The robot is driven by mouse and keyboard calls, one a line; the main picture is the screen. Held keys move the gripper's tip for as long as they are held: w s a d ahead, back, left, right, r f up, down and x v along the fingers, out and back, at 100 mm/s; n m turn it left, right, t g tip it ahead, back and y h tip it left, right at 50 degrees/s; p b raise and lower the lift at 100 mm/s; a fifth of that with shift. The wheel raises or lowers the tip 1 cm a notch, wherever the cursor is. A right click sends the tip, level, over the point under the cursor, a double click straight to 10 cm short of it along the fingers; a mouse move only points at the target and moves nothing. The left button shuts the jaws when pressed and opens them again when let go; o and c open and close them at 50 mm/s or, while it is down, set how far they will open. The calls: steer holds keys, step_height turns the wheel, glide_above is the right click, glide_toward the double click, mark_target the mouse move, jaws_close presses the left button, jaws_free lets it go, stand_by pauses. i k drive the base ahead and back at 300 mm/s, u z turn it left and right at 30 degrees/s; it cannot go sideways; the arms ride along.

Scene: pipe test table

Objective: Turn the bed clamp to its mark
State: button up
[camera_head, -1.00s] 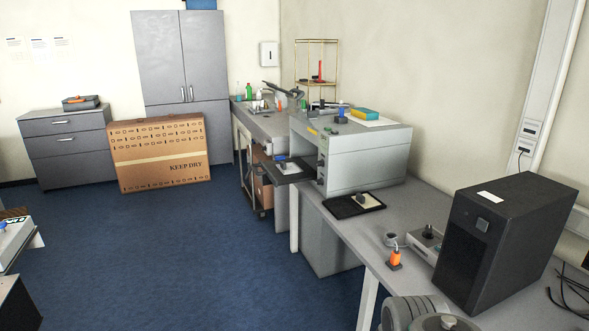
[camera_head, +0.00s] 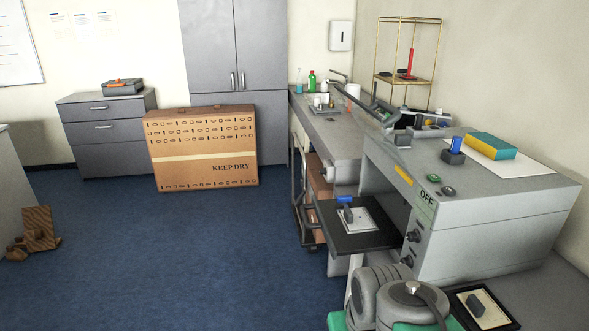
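I cannot tell for sure which part is the bed clamp, and I can make out no mark for it. A blue-topped dark handle (camera_head: 346,207) stands on a white plate (camera_head: 361,220) on a black pulled-out shelf (camera_head: 375,241) of the grey cabinet (camera_head: 490,215). Another blue-topped block (camera_head: 454,151) stands on the cabinet top. A dark handle (camera_head: 476,305) sits on a pale plate in a black tray (camera_head: 505,322) at bottom right. My gripper is not in view; grey rounded links at the bottom appear to be my arm.
A bench (camera_head: 330,133) with bottles and a long grey bar stands behind the cabinet. A cart (camera_head: 303,205) is below it. A KEEP DRY carton (camera_head: 205,150) and drawers (camera_head: 108,133) stand at the back. The blue floor between is clear.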

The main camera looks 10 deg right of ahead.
mark_target(344, 200)
steer(key=u, duration=0.5)
steer(key=i, duration=1.95)
steer(key=u, duration=0.5)
